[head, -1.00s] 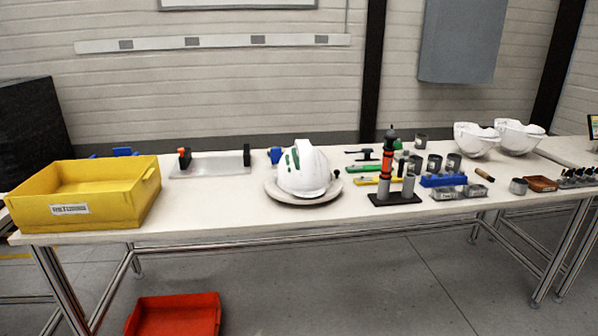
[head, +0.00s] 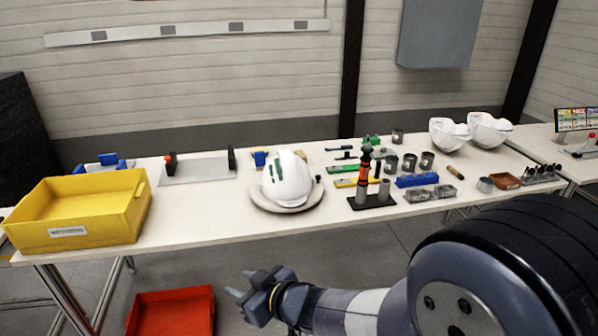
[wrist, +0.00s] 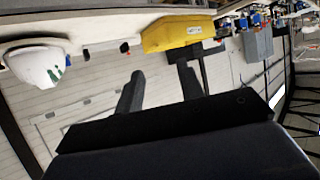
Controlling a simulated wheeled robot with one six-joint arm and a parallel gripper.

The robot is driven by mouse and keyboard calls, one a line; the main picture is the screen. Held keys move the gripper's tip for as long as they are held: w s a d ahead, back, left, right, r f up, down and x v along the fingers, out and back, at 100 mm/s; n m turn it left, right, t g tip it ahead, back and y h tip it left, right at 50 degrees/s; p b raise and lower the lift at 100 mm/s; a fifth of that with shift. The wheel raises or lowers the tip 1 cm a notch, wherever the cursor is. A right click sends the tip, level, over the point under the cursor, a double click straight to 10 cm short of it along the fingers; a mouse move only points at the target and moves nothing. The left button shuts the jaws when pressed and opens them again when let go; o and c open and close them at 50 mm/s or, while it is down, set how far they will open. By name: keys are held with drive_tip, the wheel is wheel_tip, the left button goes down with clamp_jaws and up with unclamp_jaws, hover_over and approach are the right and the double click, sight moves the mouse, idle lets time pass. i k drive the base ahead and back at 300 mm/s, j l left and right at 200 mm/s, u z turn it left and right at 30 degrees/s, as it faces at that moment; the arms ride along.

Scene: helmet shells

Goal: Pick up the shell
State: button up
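A white helmet shell (head: 286,180) with green marks sits on a round grey plate (head: 262,203) near the middle of the table. Two more white shells, a left one (head: 449,134) and a right one (head: 489,130), lie at the back right of the table. My gripper (head: 241,286) is in front of the table, apart from all the shells, and empty. In the wrist view its two fingers (wrist: 159,72) stand apart. The green-marked shell also shows there, upside down at the upper left (wrist: 38,66).
A yellow bin (head: 125,222) stands at the table's left end. A red bin (head: 172,312) is on the floor below. Right of the plate are a black stand with an orange-and-black tool (head: 364,178), grey cups and a blue block (head: 418,180). The table front before the plate is clear.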

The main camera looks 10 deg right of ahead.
sight(287, 181)
drive_tip(key=i+j+z, duration=0.15)
drive_tip(key=z, duration=0.25)
drive_tip(key=i+j+z, duration=0.2)
drive_tip(key=z, duration=0.25)
drive_tip(key=i+j+z, duration=0.15)
drive_tip(key=j+z, duration=0.25)
drive_tip(key=i+j, duration=0.15)
drive_tip(key=j, duration=0.2)
drive_tip(key=i+j+z, duration=0.1)
drive_tip(key=j, duration=0.2)
drive_tip(key=i+j, duration=0.15)
drive_tip(key=j, duration=0.2)
drive_tip(key=i+j+z, duration=0.1)
drive_tip(key=j, duration=0.25)
